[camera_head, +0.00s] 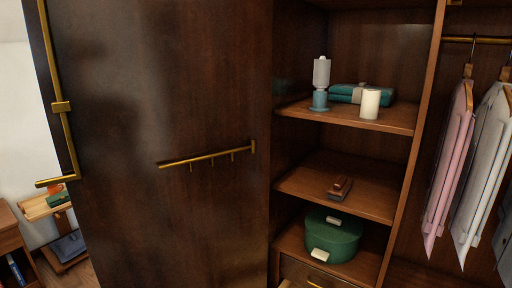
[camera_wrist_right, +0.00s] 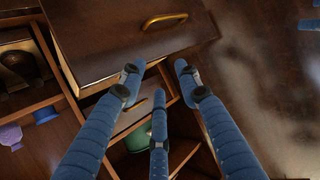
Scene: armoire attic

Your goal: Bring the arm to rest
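My right gripper (camera_wrist_right: 158,84) shows in the right wrist view. Its blue fingers are spread apart and nothing is held between them. It hovers in front of the armoire, near a wooden drawer front with a brass handle (camera_wrist_right: 164,20). No gripper shows in the head view. Two small blue pieces at the upper right edge of the wrist view look like fingers of my left gripper (camera_wrist_right: 308,24), but too little shows to tell its state.
The armoire door (camera_head: 165,100) with a brass rail (camera_head: 205,157) stands open at left. Shelves hold a white candle (camera_head: 370,104), teal folded cloth (camera_head: 345,90), a small wooden item (camera_head: 340,188) and a green box (camera_head: 330,236). Shirts (camera_head: 485,150) hang at right.

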